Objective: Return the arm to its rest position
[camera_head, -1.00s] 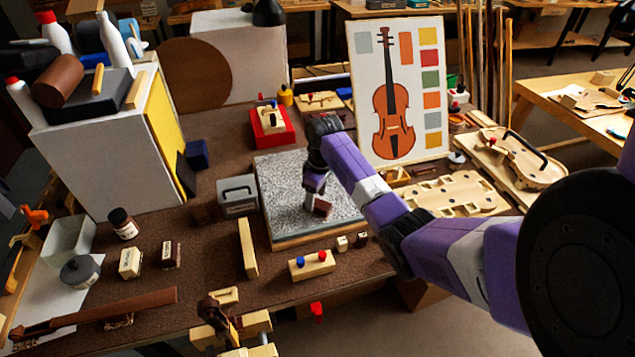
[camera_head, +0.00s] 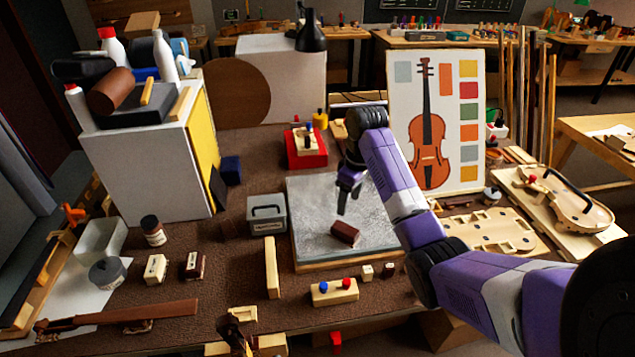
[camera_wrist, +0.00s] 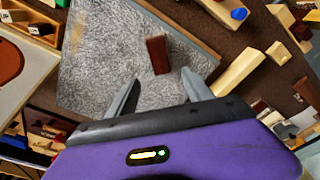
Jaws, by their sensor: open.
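My gripper (camera_head: 349,190) hangs above the grey speckled slab (camera_head: 312,205) on the bench, with its fingers pointing down. In the wrist view its two fingers (camera_wrist: 158,95) are spread apart with nothing between them. A dark red-brown block (camera_head: 345,233) lies on the slab, below and to the right of the fingers in the head view. In the wrist view the block (camera_wrist: 158,54) lies beyond the fingertips, apart from them. My purple arm reaches in from the right.
A grey box with a handle (camera_head: 267,214) stands left of the slab. A wooden block with blue and red knobs (camera_head: 334,292) lies in front. A violin chart (camera_head: 437,120) stands behind my arm. A white cabinet (camera_head: 150,170) stands at the left.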

